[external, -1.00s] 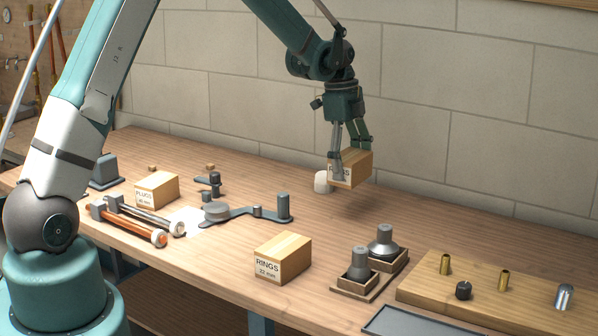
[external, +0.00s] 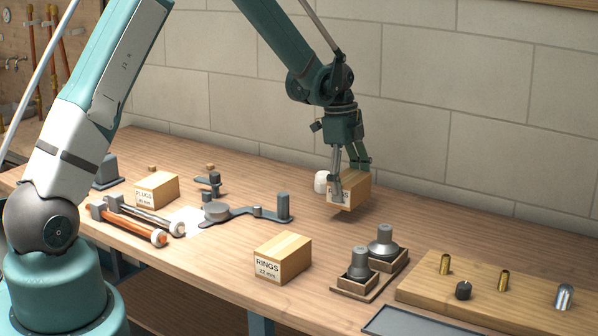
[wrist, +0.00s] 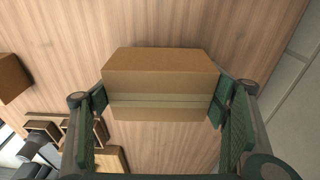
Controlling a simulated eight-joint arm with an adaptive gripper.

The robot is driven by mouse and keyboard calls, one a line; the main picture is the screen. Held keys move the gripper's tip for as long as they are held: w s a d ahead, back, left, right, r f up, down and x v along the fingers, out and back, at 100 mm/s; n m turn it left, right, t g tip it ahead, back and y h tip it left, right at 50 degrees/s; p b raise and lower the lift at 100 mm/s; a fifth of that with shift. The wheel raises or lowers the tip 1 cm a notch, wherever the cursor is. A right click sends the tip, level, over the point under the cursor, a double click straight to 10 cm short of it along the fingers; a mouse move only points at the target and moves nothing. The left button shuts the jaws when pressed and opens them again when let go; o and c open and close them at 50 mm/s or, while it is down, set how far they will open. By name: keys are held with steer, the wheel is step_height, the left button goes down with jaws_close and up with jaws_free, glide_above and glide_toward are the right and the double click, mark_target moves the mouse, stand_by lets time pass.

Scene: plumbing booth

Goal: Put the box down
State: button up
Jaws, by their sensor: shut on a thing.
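A small cardboard box (external: 350,192) with a printed label is held in my gripper (external: 350,178) near the back of the bench in the external view. It appears a little above the wooden top, with a shadow beneath it. In the wrist view the box (wrist: 160,85) sits between both fingers of my gripper (wrist: 162,105), one pad at each side. The lower part of its label is partly covered by a finger in the external view.
A white cylinder (external: 321,182) stands just left of the held box. A RINGS box (external: 283,258) and a PLUGS box (external: 157,189) rest on the bench (external: 400,225). A tray with grey fittings (external: 370,268) and a wooden board (external: 520,290) are at right. Bench around the held box is clear rightward.

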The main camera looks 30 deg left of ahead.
mark_target(346, 176)
steer(key=shift+f, duration=1.85)
steer(key=shift+f+b, duration=0.2)
steer(key=shift+b, duration=0.1)
steer(key=o, duration=1)
steer(key=shift+o, duration=0.2)
steer(key=shift+r, duration=0.15)
steer(key=r, duration=0.4)
steer(key=a+r, duration=0.1)
steer(key=r, duration=0.3)
steer(key=r+p, duration=0.1)
steer(key=r, duration=0.3)
steer(key=shift+a, duration=0.4)
